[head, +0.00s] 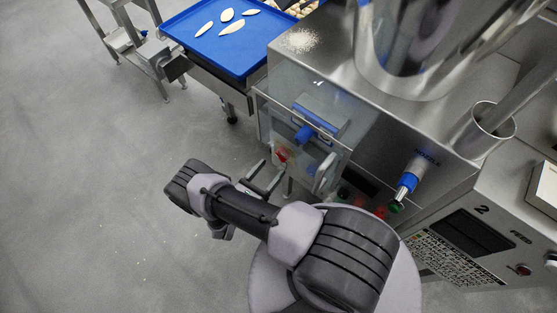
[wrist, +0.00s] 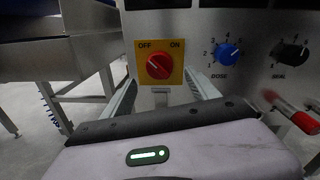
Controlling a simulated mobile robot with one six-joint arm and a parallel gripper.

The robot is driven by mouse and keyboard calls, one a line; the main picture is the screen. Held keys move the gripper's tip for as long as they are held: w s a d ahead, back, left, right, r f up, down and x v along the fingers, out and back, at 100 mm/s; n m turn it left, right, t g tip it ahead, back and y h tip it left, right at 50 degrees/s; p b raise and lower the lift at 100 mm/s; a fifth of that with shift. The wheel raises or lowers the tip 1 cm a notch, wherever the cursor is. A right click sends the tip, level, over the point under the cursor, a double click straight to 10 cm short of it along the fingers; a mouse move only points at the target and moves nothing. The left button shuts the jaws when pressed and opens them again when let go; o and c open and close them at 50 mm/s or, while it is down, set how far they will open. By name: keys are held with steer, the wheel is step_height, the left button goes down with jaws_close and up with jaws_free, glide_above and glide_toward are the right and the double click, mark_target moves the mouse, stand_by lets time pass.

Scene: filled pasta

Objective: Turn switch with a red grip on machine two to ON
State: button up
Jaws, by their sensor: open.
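The switch with a red grip shows in the wrist view (wrist: 159,66) on a square yellow plate marked OFF at left and ON at right. Its pointer appears to lean up and left, toward OFF. In the head view the red grip (head: 282,155) is small, low on the front of the steel machine (head: 380,125); a "2" is printed on the panel at right. My gripper (head: 265,176) is open and empty, just in front of the switch and apart from it. In the wrist view its fingers (wrist: 165,92) lie to either side, below the plate.
A blue dose knob (wrist: 228,54) and a black knob (wrist: 292,54) sit right of the switch. A red-and-clear handle-like part (wrist: 300,120) juts out at lower right. A blue tray (head: 215,50) stands at upper left; the floor at left is clear.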

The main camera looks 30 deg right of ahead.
steer(key=x, duration=0.5)
steer(key=shift+w+d+b, duration=0.1)
steer(key=shift+d+b, duration=0.15)
steer(key=shift+b, duration=0.05)
steer(key=c, duration=1.4)
steer(key=shift+o, duration=0.2)
steer(key=shift+f+m, duration=0.1)
steer(key=shift+m, duration=0.2)
steer(key=shift+w+a+m+g+h+b, duration=0.25)
steer(key=shift+m+b, duration=0.65)
steer(key=shift+m, duration=3.6)
steer(key=shift+d+m+g+h+b, duration=0.25)
steer(key=shift+m+b, duration=0.65)
steer(key=shift+m, duration=3.6)
steer(key=shift+a, duration=0.1)
